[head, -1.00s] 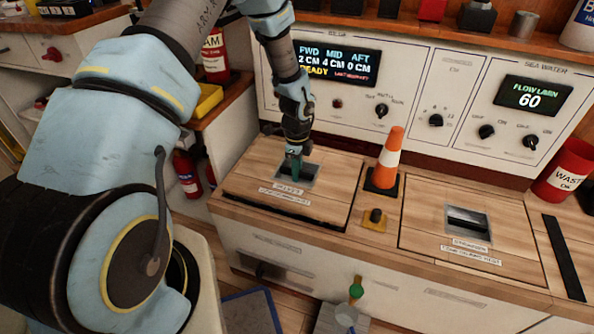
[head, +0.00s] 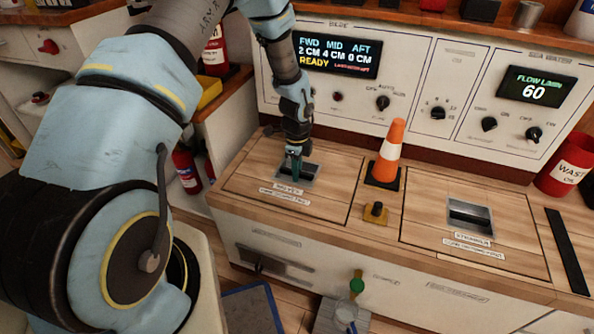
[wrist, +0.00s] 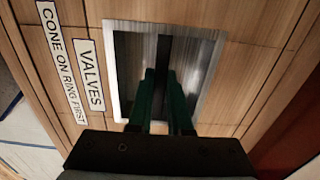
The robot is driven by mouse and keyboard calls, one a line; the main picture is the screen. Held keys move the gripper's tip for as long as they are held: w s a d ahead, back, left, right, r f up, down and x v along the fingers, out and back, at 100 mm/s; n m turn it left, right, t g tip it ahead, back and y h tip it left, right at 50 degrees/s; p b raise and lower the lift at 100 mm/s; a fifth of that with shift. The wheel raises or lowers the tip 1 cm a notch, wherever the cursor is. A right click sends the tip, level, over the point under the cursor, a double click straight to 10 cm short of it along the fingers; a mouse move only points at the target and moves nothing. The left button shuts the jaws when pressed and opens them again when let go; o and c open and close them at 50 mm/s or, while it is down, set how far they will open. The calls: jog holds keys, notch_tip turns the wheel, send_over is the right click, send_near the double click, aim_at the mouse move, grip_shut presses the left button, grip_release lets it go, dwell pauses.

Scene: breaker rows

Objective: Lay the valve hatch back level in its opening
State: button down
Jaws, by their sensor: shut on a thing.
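The valve hatch (head: 247,180) is the left wooden panel in the counter top. It lies flush in its opening, with only thin seams around it. In the wrist view, the hatch (wrist: 262,60) carries a label reading VALVES, CONE ON RING FIRST, beside a recessed metal handle pocket (wrist: 213,60). My gripper (head: 293,168) reaches down into that pocket. Its green fingers (wrist: 163,80) are shut on the dark handle bar (wrist: 164,55), one on each side. The underside of the hatch is hidden.
An orange and white cone (head: 390,150) stands upright on the counter right of the hatch. A yellow base with a black knob (head: 375,211) sits in front of it. A second hatch (head: 425,225) lies to the right. The control panel (head: 420,75) rises behind.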

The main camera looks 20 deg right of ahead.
jog(key=shift+f, duration=0.1)
jog(key=c, duration=0.8)
grip_release()
jog(key=shift+o, duration=0.2)
notch_tip(320, 180, up, 11)
jog(key=p, duration=0.1)
jog(key=shift+f, duration=0.1)
jog(key=s+a+r+n+t, duration=0.1)
jog(key=s+a+r+n, duration=0.2)
jog(key=a+r+n, duration=0.45)
jog(key=s+a+r+n, duration=0.3)
jog(key=a+r+n, duration=0.2)
jog(key=a+n, duration=0.55)
jog(key=s+a+r+n+t, duration=0.1)
jog(key=s+a+r+n, duration=0.1)
jog(key=a+r+n, duration=0.7)
notch_tip(320, 180, up, 18)
jog(key=a+m+p, duration=0.2)
jog(key=p, duration=1.8)
jog(key=shift+s+a+f+p, duration=0.15)
jog(key=shift+a+f+p, duration=0.1)
jog(key=shift+p, duration=0.1)
